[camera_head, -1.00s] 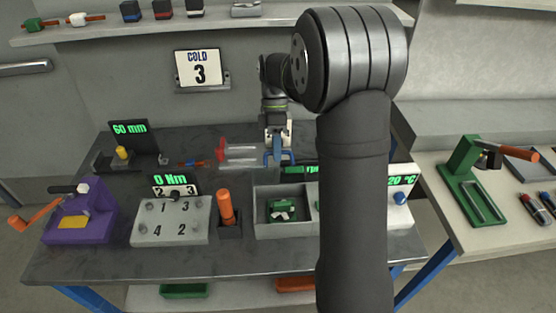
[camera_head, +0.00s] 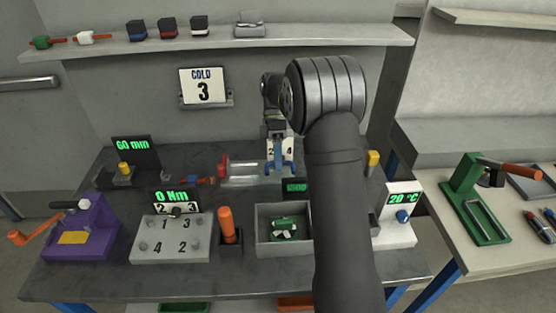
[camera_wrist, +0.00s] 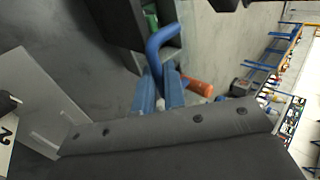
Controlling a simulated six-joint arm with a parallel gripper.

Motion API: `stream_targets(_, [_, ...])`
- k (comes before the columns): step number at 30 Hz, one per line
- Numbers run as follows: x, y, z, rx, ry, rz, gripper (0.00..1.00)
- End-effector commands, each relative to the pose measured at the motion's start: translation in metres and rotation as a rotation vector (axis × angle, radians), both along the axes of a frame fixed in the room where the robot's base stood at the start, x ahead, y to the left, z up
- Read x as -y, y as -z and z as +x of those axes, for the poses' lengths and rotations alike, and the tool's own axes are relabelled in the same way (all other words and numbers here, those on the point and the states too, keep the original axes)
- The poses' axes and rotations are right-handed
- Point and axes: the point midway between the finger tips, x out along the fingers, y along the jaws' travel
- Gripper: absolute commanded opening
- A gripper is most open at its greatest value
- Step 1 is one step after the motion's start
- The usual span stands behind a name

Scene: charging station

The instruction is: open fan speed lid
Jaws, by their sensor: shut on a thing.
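My gripper (camera_head: 281,165) hangs over the back middle of the dark table, its blue fingers pointing down. In the wrist view the fingers (camera_wrist: 158,92) are shut on the lower end of a blue bent handle (camera_wrist: 165,38). The handle stands at a dark box-like part (camera_wrist: 130,22) with some green on it. I take this for the fan speed lid and its handle, but the view is too close to tell how far the lid is open. A small green-lit display (camera_head: 297,186) stands just in front of my gripper. My arm hides the area to its right.
A grey tray (camera_head: 262,240) with a green part (camera_head: 284,228) is in front. An orange-handled tool (camera_head: 227,225), a numbered plate (camera_head: 150,238) and a purple device (camera_head: 82,220) stand left. A white temperature unit (camera_head: 398,215) stands right. A wall shelf (camera_head: 300,37) runs above.

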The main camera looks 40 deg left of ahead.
Motion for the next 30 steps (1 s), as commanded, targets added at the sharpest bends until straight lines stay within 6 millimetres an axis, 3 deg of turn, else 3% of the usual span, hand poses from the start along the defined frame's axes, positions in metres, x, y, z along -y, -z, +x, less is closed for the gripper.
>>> stream_targets(3, [0.001, 0.0055, -0.0012, -0.006, -0.001, -0.006, 0.0])
stream_targets(4, [0.001, 0.0055, -0.0012, -0.006, -0.001, -0.006, 0.14])
stream_targets(7, [0.0009, 0.0047, -0.001, -0.005, -0.001, -0.005, 0.33])
stream_targets(30, [0.0081, -0.0033, -0.0086, 0.056, -0.001, 0.057, 0.33])
